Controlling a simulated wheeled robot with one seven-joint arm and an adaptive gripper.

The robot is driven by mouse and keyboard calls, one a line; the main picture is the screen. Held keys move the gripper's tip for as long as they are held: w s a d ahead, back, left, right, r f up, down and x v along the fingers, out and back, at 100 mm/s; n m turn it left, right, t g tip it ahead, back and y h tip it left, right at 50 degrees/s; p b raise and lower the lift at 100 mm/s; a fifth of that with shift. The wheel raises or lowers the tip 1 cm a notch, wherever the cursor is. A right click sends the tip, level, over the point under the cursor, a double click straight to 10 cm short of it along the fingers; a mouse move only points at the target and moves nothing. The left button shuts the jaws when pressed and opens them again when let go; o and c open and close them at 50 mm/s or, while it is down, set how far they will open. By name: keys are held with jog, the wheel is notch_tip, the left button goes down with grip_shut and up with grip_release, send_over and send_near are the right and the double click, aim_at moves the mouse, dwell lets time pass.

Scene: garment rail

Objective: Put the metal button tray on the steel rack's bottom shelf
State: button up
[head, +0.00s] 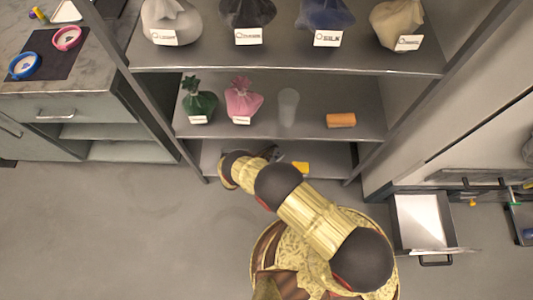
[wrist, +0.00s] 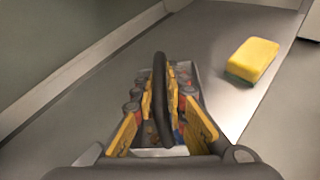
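In the wrist view the metal button tray (wrist: 191,72) is a small grey tray with a black arched handle (wrist: 160,95) and coloured bits inside. My gripper (wrist: 160,90) has its yellow fingers close on both sides of the handle and appears shut on it. The tray is at the steel rack's bottom shelf (wrist: 225,30); I cannot tell whether it rests on it or hangs just above. In the head view my arm reaches to the bottom shelf (head: 333,158) of the rack, and the shelf above and my arm hide the gripper and tray.
A yellow and green sponge (wrist: 252,60) lies on the bottom shelf, right of the tray. The middle shelf holds a green bag (head: 199,101), a pink bag (head: 243,100), a clear cup (head: 288,108) and an orange block (head: 341,120). An open drawer (head: 420,222) stands at right.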

jog(key=o, duration=0.4)
jog(key=shift+a+r, duration=0.1)
jog(key=shift+r, duration=0.1)
jog(key=p+v, duration=0.3)
jog(key=v, duration=0.8)
jog(key=shift+s+a+r, duration=0.15)
jog(key=shift+s+a, duration=0.05)
jog(key=shift+s, duration=0.1)
